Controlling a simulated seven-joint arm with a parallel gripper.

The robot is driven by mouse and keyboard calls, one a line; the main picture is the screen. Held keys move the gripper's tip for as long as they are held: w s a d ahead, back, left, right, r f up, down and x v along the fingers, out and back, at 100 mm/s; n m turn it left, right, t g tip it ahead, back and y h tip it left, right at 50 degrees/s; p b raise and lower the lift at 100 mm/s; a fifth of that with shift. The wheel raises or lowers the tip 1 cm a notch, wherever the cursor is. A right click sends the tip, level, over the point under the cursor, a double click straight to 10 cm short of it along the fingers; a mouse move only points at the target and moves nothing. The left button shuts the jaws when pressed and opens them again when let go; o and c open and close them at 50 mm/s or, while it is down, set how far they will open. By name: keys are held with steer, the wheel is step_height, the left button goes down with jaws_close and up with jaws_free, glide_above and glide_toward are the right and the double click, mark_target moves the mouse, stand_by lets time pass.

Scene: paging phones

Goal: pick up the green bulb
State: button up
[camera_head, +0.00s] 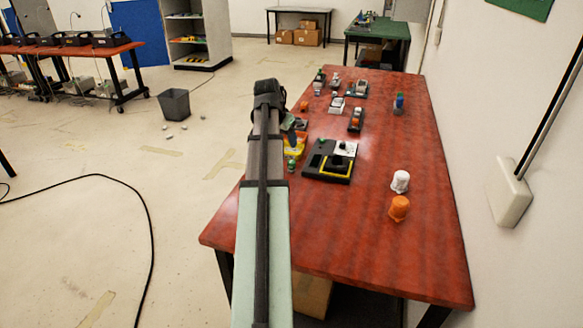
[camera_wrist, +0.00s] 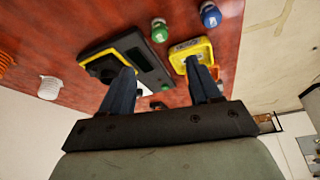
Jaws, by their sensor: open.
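The green bulb (camera_wrist: 159,30) stands on the red table in the wrist view, between a black device and a yellow device, toward the top of that picture. In the head view it shows as a small green shape (camera_head: 291,165) close to the right edge of my arm. My gripper (camera_wrist: 160,68) is open, its two dark fingers spread, with nothing held between them. The bulb lies beyond the fingertips, roughly in line with the gap, and looks apart from them. In the head view my arm largely hides the gripper.
A blue bulb (camera_wrist: 210,14) stands near the green one. The black device (camera_head: 328,160) and yellow device (camera_head: 295,144) flank it. White (camera_head: 400,181) and orange (camera_head: 399,208) bulbs stand at right.

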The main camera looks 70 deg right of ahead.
mark_target(291, 162)
steer(key=shift+x, duration=6.4)
steer(key=shift+w+a, duration=0.1)
steer(key=shift+a, duration=0.05)
steer(key=c, duration=1.1)
